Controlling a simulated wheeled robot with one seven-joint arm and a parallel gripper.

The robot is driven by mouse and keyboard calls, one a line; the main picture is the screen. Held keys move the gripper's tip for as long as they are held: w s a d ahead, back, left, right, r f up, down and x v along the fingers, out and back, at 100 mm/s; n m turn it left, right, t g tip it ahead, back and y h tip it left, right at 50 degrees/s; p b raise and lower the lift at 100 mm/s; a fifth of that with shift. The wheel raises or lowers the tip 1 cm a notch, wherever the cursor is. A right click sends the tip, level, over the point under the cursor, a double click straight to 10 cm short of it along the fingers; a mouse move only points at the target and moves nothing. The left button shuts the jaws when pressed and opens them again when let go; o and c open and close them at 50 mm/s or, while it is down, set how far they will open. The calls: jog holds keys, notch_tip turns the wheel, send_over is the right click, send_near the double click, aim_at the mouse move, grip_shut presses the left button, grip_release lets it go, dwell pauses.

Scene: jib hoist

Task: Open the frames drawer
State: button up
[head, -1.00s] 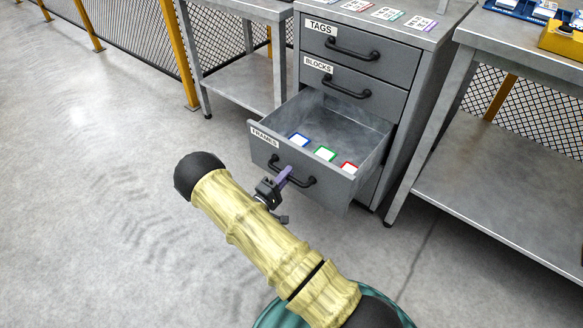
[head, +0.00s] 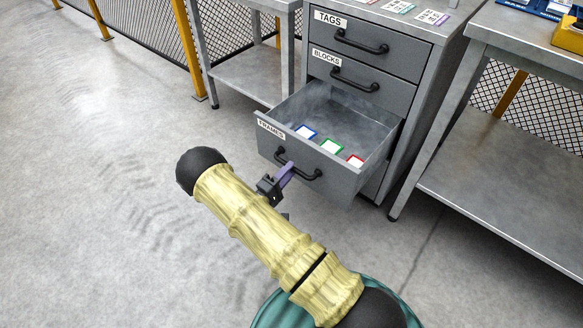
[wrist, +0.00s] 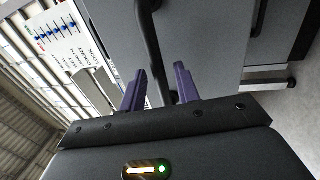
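The frames drawer (head: 343,182), labelled FRAMES, stands pulled well out of the grey cabinet. Inside lie a blue-edged frame (head: 305,132), a green-edged frame (head: 331,146) and a red-edged frame (head: 355,160). Its black bar handle (head: 310,177) is on the drawer front. My gripper (head: 287,170) is at the left part of this handle. In the wrist view, the purple fingers of my gripper (wrist: 160,78) are spread apart. The handle (wrist: 151,40) runs between them, with gaps seen beside it. My forearm hides the floor below the drawer.
The tags drawer (head: 400,62) and blocks drawer (head: 390,99) above are shut. A metal bench (head: 500,190) stands right of the cabinet and a smaller table (head: 240,80) left of it. The floor (head: 90,200) at left is clear.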

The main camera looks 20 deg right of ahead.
jog(key=p+v, duration=0.2)
jog(key=v, duration=1.3)
jog(key=shift+s+p, duration=0.15)
jog(key=shift+p, duration=0.25)
